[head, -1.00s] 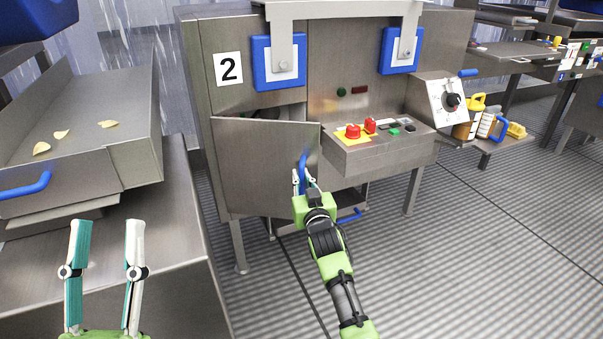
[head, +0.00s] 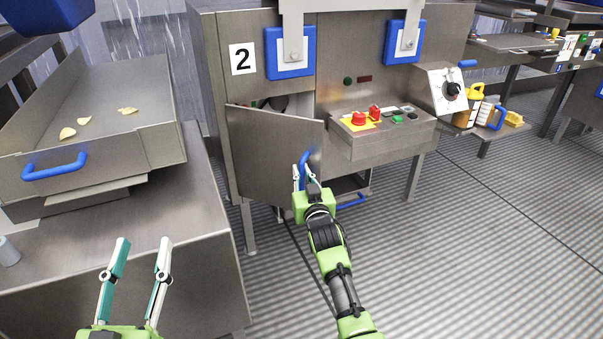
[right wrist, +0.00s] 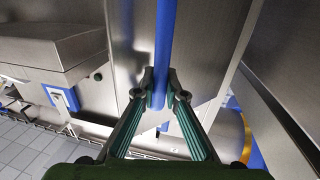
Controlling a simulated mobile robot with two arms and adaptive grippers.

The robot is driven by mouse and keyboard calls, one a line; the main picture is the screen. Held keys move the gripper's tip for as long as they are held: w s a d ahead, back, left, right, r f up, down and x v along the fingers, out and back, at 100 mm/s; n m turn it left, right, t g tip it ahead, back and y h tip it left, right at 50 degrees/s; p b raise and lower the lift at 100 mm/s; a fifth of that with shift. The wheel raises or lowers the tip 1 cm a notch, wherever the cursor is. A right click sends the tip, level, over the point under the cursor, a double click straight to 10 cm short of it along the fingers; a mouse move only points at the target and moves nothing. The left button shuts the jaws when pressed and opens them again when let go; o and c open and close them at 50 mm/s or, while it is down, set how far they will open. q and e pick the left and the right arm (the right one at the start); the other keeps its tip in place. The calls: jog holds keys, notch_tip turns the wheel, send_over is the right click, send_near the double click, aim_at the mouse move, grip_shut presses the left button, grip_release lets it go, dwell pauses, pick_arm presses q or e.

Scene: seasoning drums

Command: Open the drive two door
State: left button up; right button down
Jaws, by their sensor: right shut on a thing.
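My right gripper (head: 301,178) is shut on the door's blue handle (head: 306,160). In the right wrist view the fingers (right wrist: 160,88) close around the vertical blue handle bar (right wrist: 164,45). My left gripper (head: 142,243) is open and empty at the lower left, in front of the steel table, away from the door.
A control panel with red buttons (head: 359,118) juts out right of the door. A steel tray (head: 100,145) with several chips and a blue handle (head: 54,166) stands on a table (head: 130,230) at left. The floor (head: 440,250) at right is clear.

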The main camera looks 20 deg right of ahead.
jog(key=c, duration=2.1)
grip_release()
jog(key=shift+d, duration=0.1)
jog(key=s, duration=0.8)
jog(key=s+a, duration=0.1)
jog(key=s, duration=0.3)
jog(key=shift+a, duration=0.1)
